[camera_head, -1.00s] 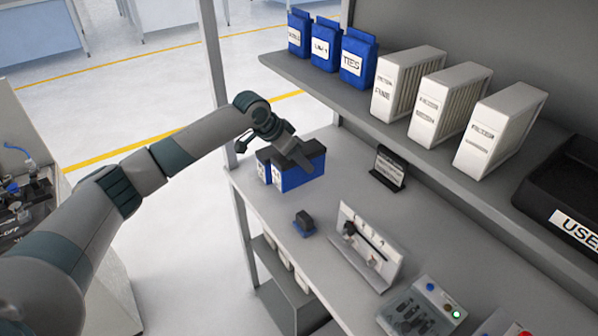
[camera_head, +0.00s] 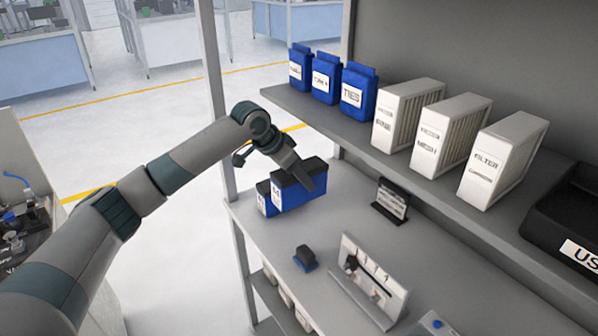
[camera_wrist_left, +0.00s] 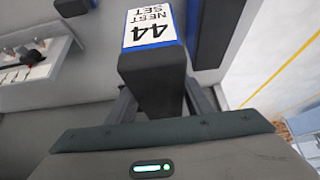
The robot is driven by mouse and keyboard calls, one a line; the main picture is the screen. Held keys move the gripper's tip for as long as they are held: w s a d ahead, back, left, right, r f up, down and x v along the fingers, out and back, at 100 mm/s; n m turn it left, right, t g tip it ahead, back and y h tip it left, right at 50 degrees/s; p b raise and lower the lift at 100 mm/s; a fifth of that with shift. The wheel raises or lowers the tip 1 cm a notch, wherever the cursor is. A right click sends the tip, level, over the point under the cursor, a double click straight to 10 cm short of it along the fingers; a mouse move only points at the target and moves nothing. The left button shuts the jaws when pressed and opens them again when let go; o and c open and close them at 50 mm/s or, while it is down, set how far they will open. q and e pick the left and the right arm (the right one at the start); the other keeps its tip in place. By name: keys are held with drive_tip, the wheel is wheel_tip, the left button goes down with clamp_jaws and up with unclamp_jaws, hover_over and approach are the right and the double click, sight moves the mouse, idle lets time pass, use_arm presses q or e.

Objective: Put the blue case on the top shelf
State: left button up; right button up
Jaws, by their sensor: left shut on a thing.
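My left gripper (camera_head: 302,178) is shut on a blue case (camera_head: 300,198) with a dark top, over the far left end of the workbench (camera_head: 262,238). In the left wrist view the held case (camera_wrist_left: 155,85) sits between the fingers, with a label reading "44 NEST SET". The held case looks slightly raised off the bench. A second blue case (camera_head: 263,199) stands close beside it on the left; part of it is hidden. The top shelf (camera_head: 385,143) runs above the bench at the right. My right gripper is not in view.
On the shelf stand several blue packs (camera_head: 326,80), white filter boxes (camera_head: 448,135) and a black bin (camera_head: 565,215). A shelf post (camera_head: 212,70) rises at the left. A small dark block (camera_head: 305,258), a black sign (camera_head: 390,200) and a tool rack (camera_head: 368,280) stand on the bench.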

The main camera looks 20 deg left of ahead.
use_arm(q)
drive_tip(key=s+d+n+y+b, duration=0.1)
drive_tip(key=s+n, duration=0.1)
drive_tip(key=s, duration=0.5)
drive_tip(key=s+d+f+n+t+y, duration=0.1)
drive_tip(key=s+n, duration=0.2)
drive_tip(key=s, duration=0.4)
drive_tip(key=s+f+n+y+b, duration=0.1)
drive_tip(key=s+n+y, duration=0.1)
drive_tip(key=s, duration=0.5)
drive_tip(key=shift+s+d+n+b, duration=0.3)
drive_tip(key=shift+d, duration=0.1)
